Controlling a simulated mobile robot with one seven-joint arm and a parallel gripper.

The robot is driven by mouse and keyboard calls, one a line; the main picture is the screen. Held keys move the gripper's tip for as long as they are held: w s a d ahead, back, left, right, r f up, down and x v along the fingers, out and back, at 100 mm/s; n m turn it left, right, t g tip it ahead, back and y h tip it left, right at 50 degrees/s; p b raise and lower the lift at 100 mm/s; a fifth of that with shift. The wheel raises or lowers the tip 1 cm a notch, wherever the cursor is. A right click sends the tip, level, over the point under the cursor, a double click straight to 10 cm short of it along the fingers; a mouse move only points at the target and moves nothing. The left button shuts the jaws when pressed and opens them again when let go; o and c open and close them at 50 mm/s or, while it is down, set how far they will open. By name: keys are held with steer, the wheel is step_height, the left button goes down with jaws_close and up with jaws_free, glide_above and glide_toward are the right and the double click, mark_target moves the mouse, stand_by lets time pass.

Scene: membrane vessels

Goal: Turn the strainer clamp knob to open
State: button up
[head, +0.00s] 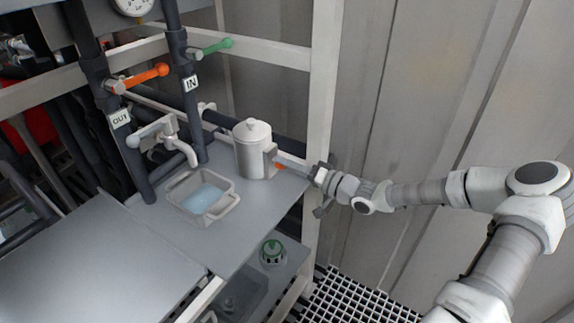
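The strainer appears to be the pale grey lidded canister (253,150) standing on the grey bench beside the pipework. A small orange part (280,165), possibly its clamp knob, shows low on its right side, next to a grey bracket. My gripper (310,178) is just right of the canister at about the height of the orange part, reaching in from the right. It is small in the head view, and I cannot tell whether its fingers touch the knob, or whether they are open or shut. Part of the knob may be hidden.
A grey tub (214,208) of bluish liquid sits under a tap (172,140). Orange (148,77) and green (215,47) valve handles are on the pipes labelled OUT and IN. A pale upright post (322,100) stands close to my gripper. The front left bench is clear.

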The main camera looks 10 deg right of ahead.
jaws_close()
